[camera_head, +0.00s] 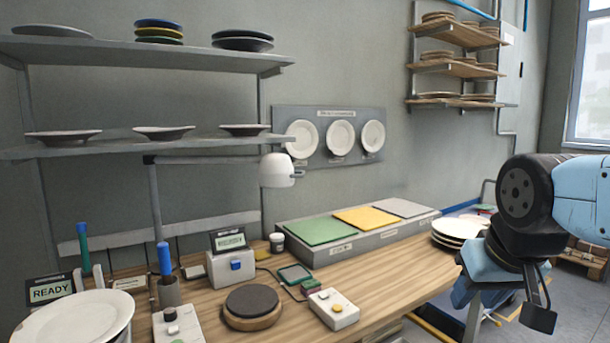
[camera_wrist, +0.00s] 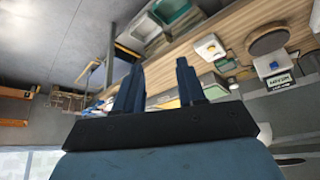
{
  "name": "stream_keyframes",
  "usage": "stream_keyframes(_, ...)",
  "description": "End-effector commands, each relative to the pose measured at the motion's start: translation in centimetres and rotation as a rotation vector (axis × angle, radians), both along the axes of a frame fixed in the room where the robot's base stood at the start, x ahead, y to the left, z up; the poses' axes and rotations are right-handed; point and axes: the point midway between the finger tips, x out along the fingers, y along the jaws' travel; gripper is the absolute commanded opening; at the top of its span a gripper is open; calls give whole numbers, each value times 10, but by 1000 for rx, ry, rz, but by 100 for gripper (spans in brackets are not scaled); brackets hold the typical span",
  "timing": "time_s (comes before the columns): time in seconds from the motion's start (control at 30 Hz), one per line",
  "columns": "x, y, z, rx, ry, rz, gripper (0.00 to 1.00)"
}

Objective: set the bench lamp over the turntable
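The bench lamp has a grey post, a horizontal dark arm and a white head (camera_head: 277,172) with a small grey tab on its right side. The head hangs high, in the picture above and a little right of the turntable (camera_head: 252,303), a dark round disc on a wooden base on the bench. In the wrist view, the turntable (camera_wrist: 268,42) shows at the upper right. My gripper (camera_wrist: 160,78) has its two dark fingers apart with nothing between them. In the head view, my arm is at the right, well away from the lamp; the fingertips are not clear there.
A white plate (camera_head: 75,318) lies at the front left. A blue-handled tool stands in a holder (camera_head: 168,290). White button boxes (camera_head: 333,308) flank the turntable. A green, yellow and grey pad rack (camera_head: 355,232) stands behind. Stacked plates (camera_head: 458,232) sit at the bench's right end. Shelves hang above.

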Motion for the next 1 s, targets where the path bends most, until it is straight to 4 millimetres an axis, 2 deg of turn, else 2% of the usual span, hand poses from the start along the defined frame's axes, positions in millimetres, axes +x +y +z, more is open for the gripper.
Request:
stream_keyframes(0.27,1,0,1,1,-2,-3,40)
stream_keyframes(0.37,12,-1,5,6,-21,-26,40)
stream_keyframes(0.43,28,1,10,16,-50,-65,40)
stream_keyframes(0.57,77,2,25,55,-145,-165,40)
stream_keyframes(0.77,170,11,52,187,-329,-315,40)
stream_keyframes(1.0,274,40,74,432,-511,-420,40)
